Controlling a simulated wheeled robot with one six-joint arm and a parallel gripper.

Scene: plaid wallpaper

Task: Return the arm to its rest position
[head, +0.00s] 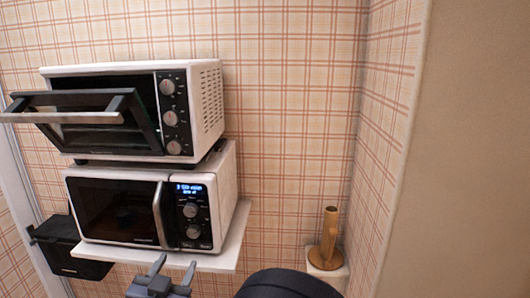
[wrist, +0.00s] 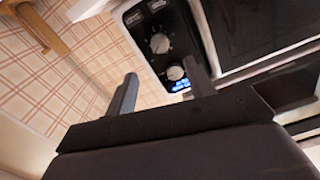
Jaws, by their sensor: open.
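My gripper (head: 173,267) is low in the head view, in front of the shelf edge and below the microwave. Its two grey fingers stand apart with nothing between them. In the wrist view my gripper (wrist: 158,88) also shows open and empty, with the microwave's control panel (wrist: 160,45) beyond the fingers. A dark rounded part of my arm (head: 288,284) shows at the bottom of the head view.
A white microwave (head: 120,208) stands shut on a white shelf (head: 225,250). A toaster oven (head: 207,100) sits on top, its door (head: 85,120) tilted partly open. A black box (head: 70,250) hangs at left. A wooden object (head: 329,240) stands on a pale stand at right.

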